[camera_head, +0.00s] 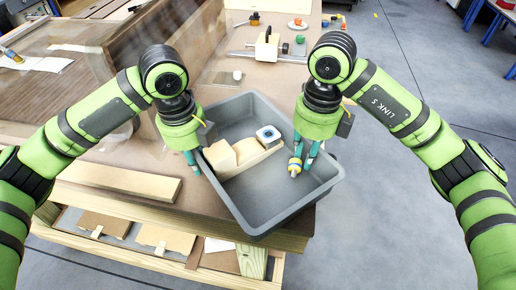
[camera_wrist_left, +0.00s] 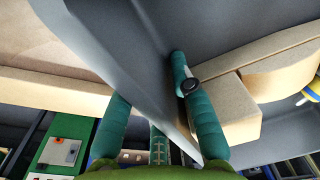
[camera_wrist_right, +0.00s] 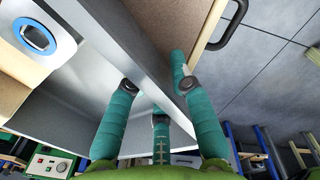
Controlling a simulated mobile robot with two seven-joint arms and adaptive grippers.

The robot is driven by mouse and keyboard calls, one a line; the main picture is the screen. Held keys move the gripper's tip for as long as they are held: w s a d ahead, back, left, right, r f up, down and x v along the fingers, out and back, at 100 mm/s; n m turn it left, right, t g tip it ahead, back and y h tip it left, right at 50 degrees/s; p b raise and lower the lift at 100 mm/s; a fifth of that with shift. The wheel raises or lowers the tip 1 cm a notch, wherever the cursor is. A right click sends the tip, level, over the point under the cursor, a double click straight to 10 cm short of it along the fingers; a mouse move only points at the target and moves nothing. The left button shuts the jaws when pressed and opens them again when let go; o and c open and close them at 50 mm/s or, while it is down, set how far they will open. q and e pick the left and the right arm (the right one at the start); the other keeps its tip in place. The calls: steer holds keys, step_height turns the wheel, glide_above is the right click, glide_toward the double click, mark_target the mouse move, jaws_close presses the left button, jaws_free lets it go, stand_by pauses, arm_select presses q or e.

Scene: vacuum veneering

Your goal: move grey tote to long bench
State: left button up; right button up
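The grey tote (camera_head: 262,215) is at the front right corner of a wooden bench (camera_head: 130,215), its near corner out over the edge. I cannot tell whether it rests on the bench. Inside are pale wood blocks (camera_head: 240,155), a white-and-blue item (camera_head: 268,134) and a yellow-and-blue banded piece (camera_head: 294,167). My left gripper (camera_head: 192,163) straddles the tote's left wall, which runs between its fingers in the left wrist view (camera_wrist_left: 160,90). My right gripper (camera_head: 304,158) holds the right wall likewise; one fingertip is hidden behind the wall in the right wrist view (camera_wrist_right: 155,80).
A pale wooden board (camera_head: 120,182) lies left of the tote. A clear-covered wooden frame (camera_head: 75,85) stands behind it. A clamp-like tool (camera_head: 267,48) and small items lie at the bench's far end. The grey floor (camera_head: 400,215) on the right is open.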

arm_select(q)
steer(key=shift+d+r, duration=0.1)
steer(key=shift+r, duration=0.05)
arm_select(e)
steer(key=shift+r, duration=0.1)
steer(key=shift+a, duration=0.1)
steer(key=shift+r, duration=0.15)
arm_select(q)
step_height(320, 180, up, 12)
steer(key=shift+s+a, duration=0.25)
steer(key=shift+a, duration=0.05)
arm_select(e)
steer(key=r, duration=1.1)
steer(key=shift+w+d+r, duration=0.1)
steer(key=shift+d+r, duration=0.2)
steer(key=shift+r, duration=0.05)
